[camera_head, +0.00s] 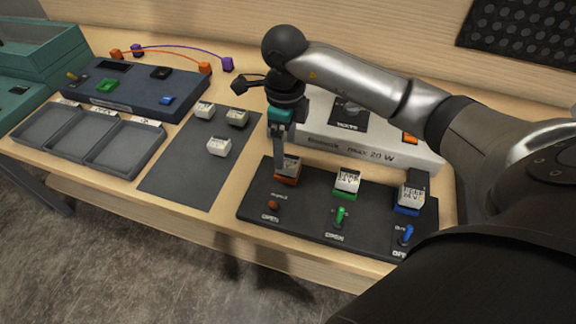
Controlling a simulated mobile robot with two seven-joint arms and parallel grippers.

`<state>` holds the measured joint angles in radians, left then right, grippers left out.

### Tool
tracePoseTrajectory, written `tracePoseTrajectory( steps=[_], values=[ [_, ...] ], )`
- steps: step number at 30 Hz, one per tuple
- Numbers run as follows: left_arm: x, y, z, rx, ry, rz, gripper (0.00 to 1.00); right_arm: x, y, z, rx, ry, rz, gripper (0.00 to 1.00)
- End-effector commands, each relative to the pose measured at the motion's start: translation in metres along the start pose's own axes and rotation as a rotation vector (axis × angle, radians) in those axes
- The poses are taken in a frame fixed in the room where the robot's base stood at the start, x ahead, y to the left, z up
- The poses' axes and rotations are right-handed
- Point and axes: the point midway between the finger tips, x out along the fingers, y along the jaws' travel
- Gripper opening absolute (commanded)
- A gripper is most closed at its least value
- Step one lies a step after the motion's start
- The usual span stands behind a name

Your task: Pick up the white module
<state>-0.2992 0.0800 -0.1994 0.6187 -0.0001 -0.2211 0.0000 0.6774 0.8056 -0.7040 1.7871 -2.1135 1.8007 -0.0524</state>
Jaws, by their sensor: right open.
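Several white modules are in view. Three lie loose on the dark mat (180,172): a left one (204,110), a right one (238,118) and a nearer one (219,147). Three more sit on coloured bases along the black switch panel (310,213): one on orange (291,165), one on green (347,181) and one on blue (411,195). My right gripper (280,162) is open and points down at the module on the orange base, partly covering it. I cannot tell whether its fingers touch that module. My left gripper is out of view.
A grey three-part tray (91,170) and a dark blue console (134,100) stand at the left. Orange and purple leads (190,50) lie behind. A silver power unit (370,145) stands behind the panel, partly hidden by my right arm. The mat's near part is clear.

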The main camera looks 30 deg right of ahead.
Motion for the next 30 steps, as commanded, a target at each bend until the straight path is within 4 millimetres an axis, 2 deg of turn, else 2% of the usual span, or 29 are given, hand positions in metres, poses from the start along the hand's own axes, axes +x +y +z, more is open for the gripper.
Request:
tracePoseTrajectory(
  steps=[3,12,21,30],
  values=[
    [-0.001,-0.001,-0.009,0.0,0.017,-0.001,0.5,0.01,0.002,-0.002,0.0,0.001,0.003,0.85],
    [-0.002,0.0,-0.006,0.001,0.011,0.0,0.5,0.048,0.004,-0.007,0.0,0.001,0.002,0.85],
    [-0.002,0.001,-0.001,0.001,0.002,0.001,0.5,0.051,0.003,-0.007,0.0,-0.001,0.0,0.84],
    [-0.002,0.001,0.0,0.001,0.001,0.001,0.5,0.051,0.003,-0.007,0.0,-0.001,0.0,0.5]
  ],
)
